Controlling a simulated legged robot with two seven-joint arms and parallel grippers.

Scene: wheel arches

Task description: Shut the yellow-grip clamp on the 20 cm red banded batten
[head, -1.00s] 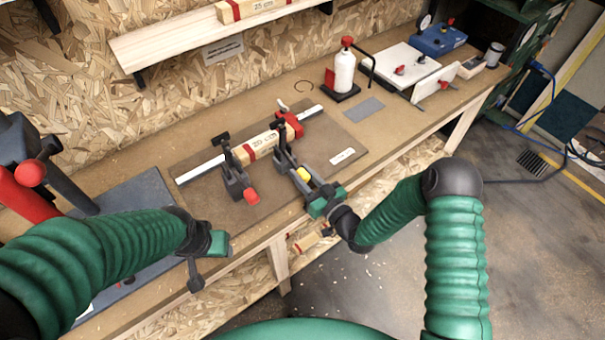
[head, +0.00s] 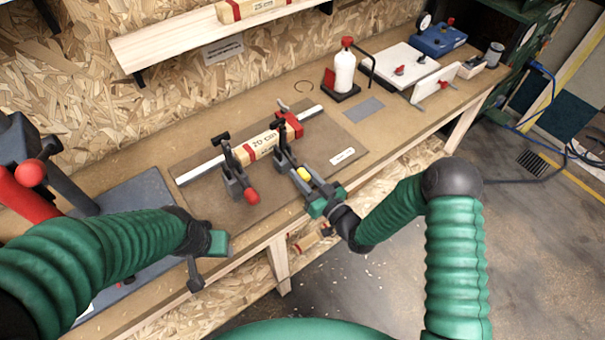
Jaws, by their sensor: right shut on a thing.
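The 20 cm red banded batten (head: 262,145) lies along a light metal rail on a brown board on the bench. The yellow-grip clamp (head: 287,160) stands at the batten's right part. Its dark arm crosses in front of the batten; whether its pad presses on the wood I cannot tell. Its yellow grip (head: 304,174) points toward my right gripper (head: 319,201), which is shut on the clamp's handle at the bench's front edge.
A red-grip clamp (head: 238,180) stands at the batten's left part, and a red block (head: 289,124) is at its right end. A red-topped bottle (head: 344,72) stands behind. A shelf (head: 190,45) hangs above.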

